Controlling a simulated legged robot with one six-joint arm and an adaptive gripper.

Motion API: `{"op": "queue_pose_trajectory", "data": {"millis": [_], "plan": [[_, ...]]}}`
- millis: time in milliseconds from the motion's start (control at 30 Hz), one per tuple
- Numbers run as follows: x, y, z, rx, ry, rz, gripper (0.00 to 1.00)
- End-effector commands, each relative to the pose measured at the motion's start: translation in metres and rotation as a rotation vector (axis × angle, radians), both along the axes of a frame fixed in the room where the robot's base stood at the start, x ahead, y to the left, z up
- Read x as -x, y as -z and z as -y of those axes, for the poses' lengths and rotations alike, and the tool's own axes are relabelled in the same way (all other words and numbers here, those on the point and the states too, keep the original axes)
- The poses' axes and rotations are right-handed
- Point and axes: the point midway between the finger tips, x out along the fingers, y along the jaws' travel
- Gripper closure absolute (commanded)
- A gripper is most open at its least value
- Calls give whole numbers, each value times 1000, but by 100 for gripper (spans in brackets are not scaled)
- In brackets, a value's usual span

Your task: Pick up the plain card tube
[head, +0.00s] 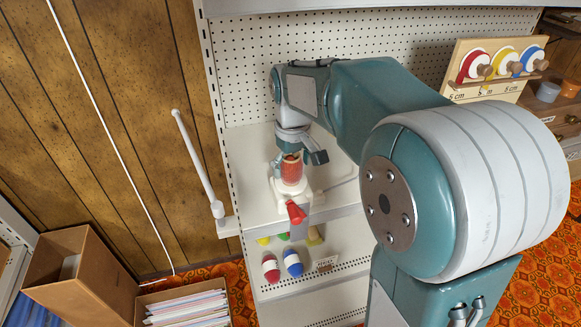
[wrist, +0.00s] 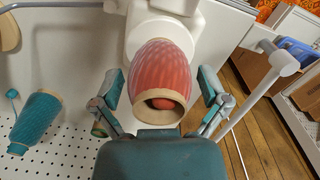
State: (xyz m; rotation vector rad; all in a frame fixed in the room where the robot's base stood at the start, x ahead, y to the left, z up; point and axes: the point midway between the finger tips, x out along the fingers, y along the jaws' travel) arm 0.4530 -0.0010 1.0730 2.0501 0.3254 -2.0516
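I cannot make out a plain card tube for certain in either view. My gripper (wrist: 160,90) is open, with one finger on each side of a red spool (wrist: 165,68) that has a tan rim. A gap shows between each finger and the spool. In the head view the red spool (head: 292,171) stands on a white holder (head: 291,196) on the shelf, and my gripper (head: 290,155) is at its top. The spool's open end faces the wrist camera, with a round red piece inside. My arm covers much of the shelf's right side.
A red funnel-shaped piece (head: 296,212) is at the holder's front. A lower shelf bears a red-and-white piece (head: 270,267) and a blue-and-white one (head: 292,263). A white rod (head: 196,165) projects at the shelf's left.

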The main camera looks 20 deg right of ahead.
Motion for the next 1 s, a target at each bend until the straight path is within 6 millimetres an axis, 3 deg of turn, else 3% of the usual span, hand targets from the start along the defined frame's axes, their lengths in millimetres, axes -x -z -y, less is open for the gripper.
{"op": "queue_pose_trajectory", "data": {"millis": [33,100,133,567,1000], "plan": [[0,0,0,0,0,0,39],[0,0,0,0,0,0,58],[0,0,0,0,0,0,62],[1,-1,0,0,0,-2,63],[5,-24,-2,0,1,1,63]]}}
